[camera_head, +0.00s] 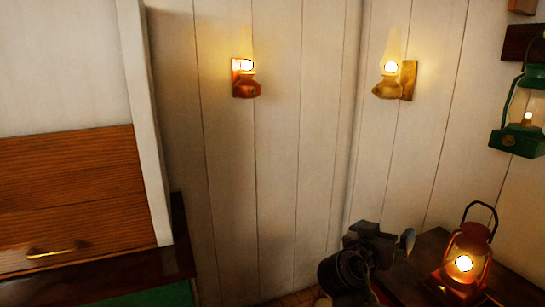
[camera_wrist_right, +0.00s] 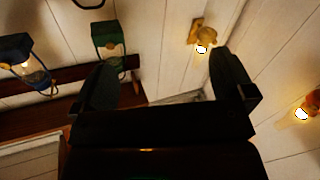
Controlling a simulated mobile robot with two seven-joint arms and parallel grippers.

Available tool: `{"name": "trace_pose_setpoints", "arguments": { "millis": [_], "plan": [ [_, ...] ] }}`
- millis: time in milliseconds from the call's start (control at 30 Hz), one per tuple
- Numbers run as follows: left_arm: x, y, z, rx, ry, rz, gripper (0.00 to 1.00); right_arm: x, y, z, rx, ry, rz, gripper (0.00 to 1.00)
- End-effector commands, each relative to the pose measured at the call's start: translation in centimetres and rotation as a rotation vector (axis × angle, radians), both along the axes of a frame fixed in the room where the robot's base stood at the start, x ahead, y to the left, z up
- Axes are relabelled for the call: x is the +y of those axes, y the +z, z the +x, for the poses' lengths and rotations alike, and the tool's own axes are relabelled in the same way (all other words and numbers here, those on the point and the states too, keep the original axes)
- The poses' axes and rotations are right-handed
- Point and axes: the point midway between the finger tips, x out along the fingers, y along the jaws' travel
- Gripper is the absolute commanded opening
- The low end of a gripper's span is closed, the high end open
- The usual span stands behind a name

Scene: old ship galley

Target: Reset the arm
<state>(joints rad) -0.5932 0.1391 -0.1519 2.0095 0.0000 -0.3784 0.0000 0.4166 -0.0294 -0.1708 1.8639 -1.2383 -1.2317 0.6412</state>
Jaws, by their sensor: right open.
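My right gripper (camera_head: 389,237) is at the lower middle right of the head view, dark, raised in front of the white plank wall. In the right wrist view its two dark fingers (camera_wrist_right: 170,84) stand wide apart with nothing between them. The gripper is open and empty. My left arm and gripper do not show in either view.
A lit red lantern (camera_head: 466,258) stands on a dark wooden counter (camera_head: 430,248) right of my right gripper. A green lantern (camera_head: 518,115) hangs at the upper right. Wall lamps (camera_head: 246,80) (camera_head: 391,78) are lit. A wooden roll-front cabinet (camera_head: 75,190) is at left.

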Motion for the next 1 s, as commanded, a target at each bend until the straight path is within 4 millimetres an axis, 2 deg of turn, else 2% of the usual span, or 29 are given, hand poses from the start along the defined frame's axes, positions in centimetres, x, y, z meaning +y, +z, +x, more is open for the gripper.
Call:
{"name": "trace_pose_setpoints", "arguments": {
  "millis": [67,167,267,367,500,667,867,1000],
  "plan": [
    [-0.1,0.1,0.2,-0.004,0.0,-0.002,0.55,1.1,-0.2,1.1,0.031,0.119,-0.014,1.0],
    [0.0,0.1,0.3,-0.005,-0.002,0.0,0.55,2.4,-1.8,1.8,0.079,0.281,-0.034,1.0],
    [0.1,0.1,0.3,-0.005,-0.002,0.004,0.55,3.3,-4.3,1.6,0.118,0.44,-0.045,1.0],
    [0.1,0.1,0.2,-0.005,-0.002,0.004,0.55,3.9,-7.4,0.5,0.145,0.579,-0.039,1.0],
    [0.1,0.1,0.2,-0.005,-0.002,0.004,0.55,4.0,-12.2,-2.6,0.161,0.733,-0.001,1.0],
    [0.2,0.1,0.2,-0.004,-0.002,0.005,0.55,3.1,-17.2,-7.3,0.168,0.826,0.077,1.0],
    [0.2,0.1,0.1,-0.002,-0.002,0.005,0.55,1.0,-23.0,-14.3,0.204,0.846,0.215,1.0],
    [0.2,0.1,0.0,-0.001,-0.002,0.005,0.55,-0.8,-27.1,-19.9,0.279,0.813,0.31,1.0]
  ]
}}
